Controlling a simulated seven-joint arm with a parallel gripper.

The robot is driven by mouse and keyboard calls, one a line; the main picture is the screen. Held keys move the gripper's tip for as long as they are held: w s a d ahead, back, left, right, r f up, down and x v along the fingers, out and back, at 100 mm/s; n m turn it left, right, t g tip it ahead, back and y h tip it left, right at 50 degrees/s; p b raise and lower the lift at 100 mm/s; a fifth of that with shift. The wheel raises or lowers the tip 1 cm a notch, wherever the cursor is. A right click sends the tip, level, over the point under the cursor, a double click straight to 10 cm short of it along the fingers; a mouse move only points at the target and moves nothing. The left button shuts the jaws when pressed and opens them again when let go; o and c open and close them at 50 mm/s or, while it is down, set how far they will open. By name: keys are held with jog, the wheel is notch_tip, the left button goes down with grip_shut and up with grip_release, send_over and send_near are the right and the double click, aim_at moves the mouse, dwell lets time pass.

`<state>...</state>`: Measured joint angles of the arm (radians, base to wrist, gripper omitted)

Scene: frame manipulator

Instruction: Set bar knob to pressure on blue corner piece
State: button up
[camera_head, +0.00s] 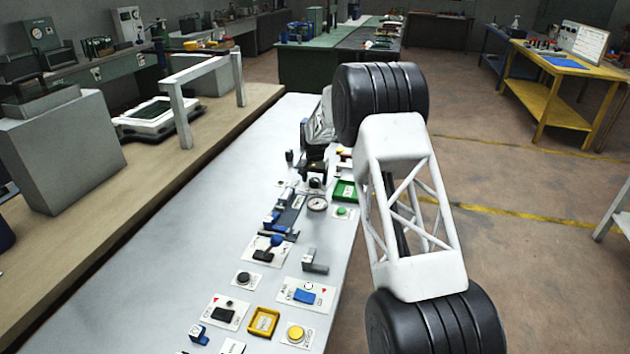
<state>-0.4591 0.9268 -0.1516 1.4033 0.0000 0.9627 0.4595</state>
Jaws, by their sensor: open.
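My gripper (315,172) is at the far part of the white bench, low over the panel parts and mostly hidden by my own arm. It counts as open, but its fingertips are too small to make out clearly. Nothing is visibly held. A small blue corner-shaped piece (198,334) stands at the near left of the panel. A blue and grey slide-like part (285,214) lies just nearer than my gripper. A dark bar-shaped knob (223,315) sits on a white labelled plate. I cannot tell which knob is the bar knob or read its setting.
The white bench (205,230) is clear on its left side. Near the gripper are a round gauge (317,203) and a green-framed part (345,191). A wooden bench (150,185) adjoins on the left.

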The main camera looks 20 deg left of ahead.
jog(key=shift+f, duration=0.4)
jog(key=c, duration=0.9)
jog(key=shift+c, duration=0.2)
jog(key=shift+m, duration=0.3)
jog(key=m, duration=0.3)
jog(key=shift+m, duration=2.1)
